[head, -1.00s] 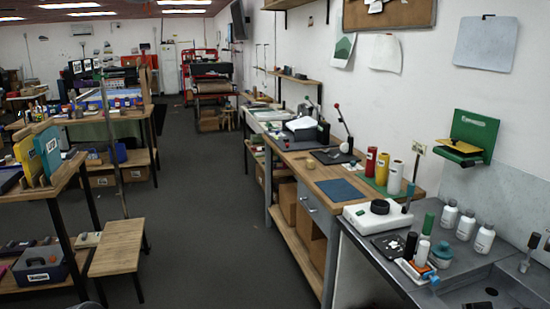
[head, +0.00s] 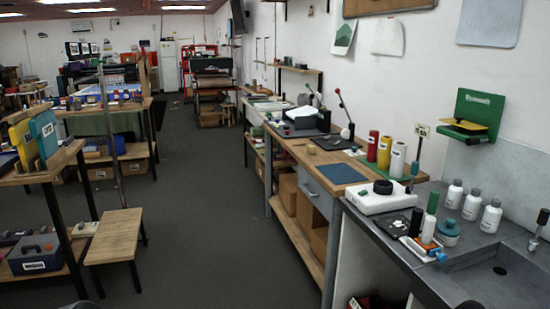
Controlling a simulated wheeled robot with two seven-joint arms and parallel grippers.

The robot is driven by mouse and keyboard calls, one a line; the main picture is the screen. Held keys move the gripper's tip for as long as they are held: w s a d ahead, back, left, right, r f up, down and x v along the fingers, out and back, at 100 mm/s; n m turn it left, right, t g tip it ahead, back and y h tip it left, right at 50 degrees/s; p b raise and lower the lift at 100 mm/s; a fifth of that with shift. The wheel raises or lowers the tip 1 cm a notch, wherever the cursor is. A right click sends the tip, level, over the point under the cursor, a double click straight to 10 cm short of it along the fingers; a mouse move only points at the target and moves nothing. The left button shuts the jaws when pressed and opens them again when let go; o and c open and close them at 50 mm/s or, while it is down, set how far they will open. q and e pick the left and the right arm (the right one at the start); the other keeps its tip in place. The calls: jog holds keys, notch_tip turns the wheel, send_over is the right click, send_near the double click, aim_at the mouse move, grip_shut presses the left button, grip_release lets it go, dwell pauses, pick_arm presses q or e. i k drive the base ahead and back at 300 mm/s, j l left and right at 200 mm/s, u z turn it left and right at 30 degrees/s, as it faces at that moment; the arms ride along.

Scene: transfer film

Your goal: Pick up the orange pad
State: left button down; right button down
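I cannot clearly make out an orange pad in the head view. A small orange item (head: 427,242) shows in the white tray (head: 412,247) on the grey counter at the right, but it is too small to tell what it is. A flat yellow piece (head: 464,125) rests on the open green box (head: 478,118) on the right wall. Neither of my grippers is in view.
The grey sink counter (head: 455,270) with white bottles (head: 472,205) is at right. A wooden bench (head: 300,160) with a blue mat (head: 340,174) runs behind it. A low wooden stool (head: 115,235) stands at left. The dark floor (head: 215,240) between is clear.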

aim_at(425, 242)
jog(key=i+z, duration=0.1)
jog(key=z, duration=0.4)
jog(key=j+z, duration=0.1)
jog(key=z, duration=0.35)
jog(key=i+j+z, duration=0.1)
jog(key=z, duration=0.4)
jog(key=i+j+z, duration=0.1)
jog(key=z, duration=0.35)
jog(key=j+z, duration=0.15)
jog(key=z, duration=0.35)
jog(key=j+z, duration=0.35)
jog(key=j, duration=0.45)
jog(key=k+j+z, duration=0.1)
jog(key=j+z, duration=0.25)
jog(key=j, duration=0.4)
